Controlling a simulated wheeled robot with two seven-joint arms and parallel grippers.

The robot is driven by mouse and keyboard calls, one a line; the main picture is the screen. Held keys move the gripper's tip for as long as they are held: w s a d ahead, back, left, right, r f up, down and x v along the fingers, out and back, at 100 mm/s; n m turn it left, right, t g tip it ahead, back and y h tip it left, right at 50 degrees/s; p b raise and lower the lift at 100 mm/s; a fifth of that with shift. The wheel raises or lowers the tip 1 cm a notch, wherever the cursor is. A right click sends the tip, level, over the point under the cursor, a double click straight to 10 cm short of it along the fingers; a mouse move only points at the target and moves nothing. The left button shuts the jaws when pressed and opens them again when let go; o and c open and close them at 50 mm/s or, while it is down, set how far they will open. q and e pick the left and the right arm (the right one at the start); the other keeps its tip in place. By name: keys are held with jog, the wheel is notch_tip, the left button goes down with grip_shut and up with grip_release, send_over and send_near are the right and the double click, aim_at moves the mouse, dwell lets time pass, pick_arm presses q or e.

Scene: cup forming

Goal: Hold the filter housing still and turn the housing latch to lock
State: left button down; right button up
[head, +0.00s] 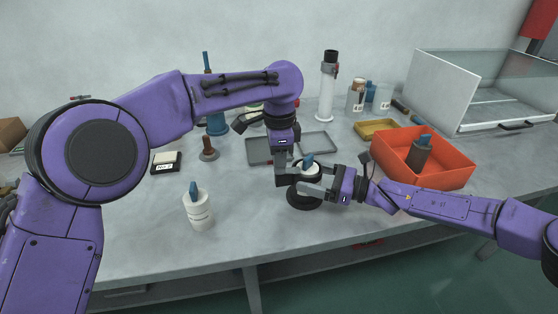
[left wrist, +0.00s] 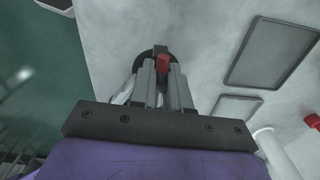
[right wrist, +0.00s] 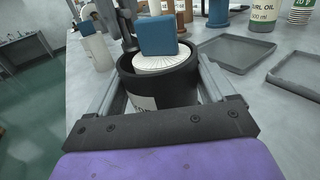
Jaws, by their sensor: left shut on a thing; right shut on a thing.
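The filter housing (right wrist: 165,92) is a black round pot with a pale label, upright on the bench. It also shows in the head view (head: 304,201). A white disc (right wrist: 160,62) with a blue block (right wrist: 157,36) on top sits in its mouth. My right gripper (head: 318,190) is shut on the housing, one finger on each side. My left gripper (head: 284,178) comes down from above at the housing's rim. In the left wrist view its fingers close around a small red piece, the housing latch (left wrist: 163,63). The fingers hide most of the latch.
A white cylinder with a blue top (head: 199,212) stands front left. An orange bin (head: 455,175) stands right, behind my right forearm. Grey trays (head: 318,143) and a tall white column (head: 327,95) are behind. Bare bench lies in front of the housing.

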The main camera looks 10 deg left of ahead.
pick_arm(q)
jog(key=shift+d+m, duration=0.15)
jog(key=shift+m, duration=0.45)
jog(key=shift+s, duration=0.1)
jog(key=c, duration=1.1)
grip_release()
jog(key=shift+c, duration=0.2)
jog(key=shift+r, duration=0.3)
notch_tip(320, 180, up, 12)
jog(key=shift+f, duration=0.25)
